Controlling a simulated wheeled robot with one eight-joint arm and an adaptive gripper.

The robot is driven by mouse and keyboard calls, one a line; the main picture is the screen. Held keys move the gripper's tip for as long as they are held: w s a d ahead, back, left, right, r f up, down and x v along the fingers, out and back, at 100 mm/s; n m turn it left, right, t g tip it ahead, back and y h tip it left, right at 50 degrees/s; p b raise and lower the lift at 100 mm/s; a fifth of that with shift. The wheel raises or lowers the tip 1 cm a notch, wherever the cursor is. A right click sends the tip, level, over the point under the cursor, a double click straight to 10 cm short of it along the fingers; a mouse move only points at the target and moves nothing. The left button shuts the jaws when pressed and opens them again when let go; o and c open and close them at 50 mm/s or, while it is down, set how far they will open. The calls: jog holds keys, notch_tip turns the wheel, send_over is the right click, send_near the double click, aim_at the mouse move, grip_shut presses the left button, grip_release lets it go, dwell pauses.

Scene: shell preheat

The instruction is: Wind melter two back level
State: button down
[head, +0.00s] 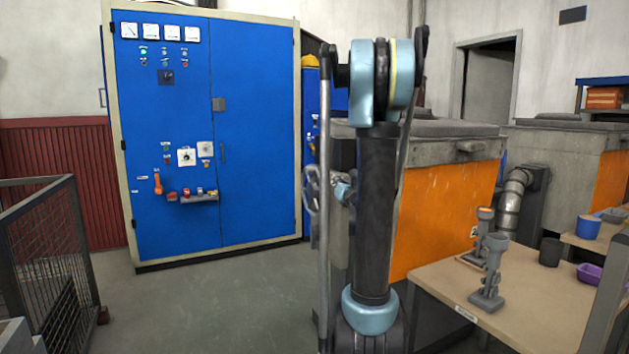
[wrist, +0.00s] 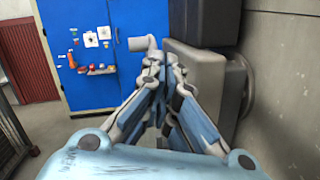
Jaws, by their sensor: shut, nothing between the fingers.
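In the wrist view my gripper (wrist: 162,62) is shut and empty, its fingertips close together. A grey crank-like handle with a round grip (wrist: 138,44) shows just beyond the fingertips; I cannot tell whether they touch it. A grey box-shaped housing (wrist: 195,80) stands right beside the fingers on the right. In the head view an orange-sided melter (head: 450,215) with a grey top stands behind my arm, which hides its left part and most of my gripper. A second orange-sided melter (head: 612,195) stands farther right. No number is readable on either, so I cannot tell which is melter two.
A blue control cabinet (head: 215,120) with gauges, knobs and a small shelf stands at the back left. A mesh fence (head: 50,245) is at the left. A workbench (head: 545,300) with grey stands and cups is at the right. The floor before the cabinet is clear.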

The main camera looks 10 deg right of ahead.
notch_tip(320, 180, down, 2)
jog(key=w+a+n+y, duration=0.1)
jog(key=a+n+y, duration=0.15)
jog(key=n, duration=0.25)
jog(key=g, duration=0.1)
send_near(312, 169)
jog(key=w+a+f, duration=0.1)
jog(key=w+a, duration=0.1)
jog(key=w, duration=0.4)
jog(key=shift+w+f, duration=0.25)
jog(key=shift+y, duration=0.25)
jog(key=w+r, duration=0.1)
jog(key=w+a+r, duration=0.1)
jog(key=w, duration=0.2)
jog(key=shift+w+a+r, duration=0.15)
jog(key=shift+a+r, duration=0.05)
jog(key=shift+r, duration=0.2)
